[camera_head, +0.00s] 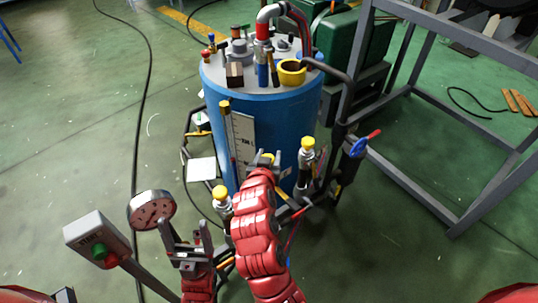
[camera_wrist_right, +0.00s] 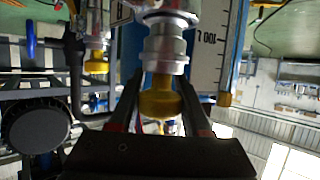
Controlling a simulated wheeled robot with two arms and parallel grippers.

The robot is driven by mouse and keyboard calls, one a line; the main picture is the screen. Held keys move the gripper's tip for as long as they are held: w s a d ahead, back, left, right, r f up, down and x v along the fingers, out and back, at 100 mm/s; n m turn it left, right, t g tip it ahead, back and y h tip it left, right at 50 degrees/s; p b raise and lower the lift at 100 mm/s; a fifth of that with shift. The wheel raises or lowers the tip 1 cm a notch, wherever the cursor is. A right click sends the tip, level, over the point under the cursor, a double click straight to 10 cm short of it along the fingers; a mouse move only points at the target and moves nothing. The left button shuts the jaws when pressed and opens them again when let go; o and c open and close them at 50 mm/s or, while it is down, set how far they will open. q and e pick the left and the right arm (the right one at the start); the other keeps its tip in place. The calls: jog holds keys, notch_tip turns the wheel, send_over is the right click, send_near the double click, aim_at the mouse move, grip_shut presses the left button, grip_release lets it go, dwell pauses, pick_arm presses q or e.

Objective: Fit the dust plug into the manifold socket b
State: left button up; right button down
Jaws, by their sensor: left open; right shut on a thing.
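My right gripper (camera_head: 264,160) is in front of the blue tank, its fingers shut on a yellow dust plug (camera_wrist_right: 160,101). In the right wrist view the plug is between the fingertips (camera_wrist_right: 160,112), in line with a silvery metal fitting (camera_wrist_right: 166,45). The plug meets the fitting's end in the picture; how deep it sits I cannot tell. The fitting may be manifold socket b, but no label shows. In the head view my arm hides most of the plug and fitting. My left gripper (camera_head: 187,238) is open at the lower left, below a round gauge.
The blue tank (camera_head: 290,125) stands behind the grippers with a white scale (camera_head: 241,140) on its front. Yellow-capped fittings stand left (camera_head: 221,193) and right (camera_head: 307,144) of my right gripper. The gauge (camera_head: 151,209) and a button box (camera_head: 97,238) are at left. A grey frame (camera_head: 420,190) is at right.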

jog(key=shift+f+b, duration=0.9)
jog(key=shift+f, duration=0.3)
jog(key=shift+c, duration=1.4)
grip_release()
jog(key=p+v, duration=0.4)
jog(key=v, duration=1.3)
jog(key=shift+s+r, duration=0.15)
jog(key=shift+s, duration=0.05)
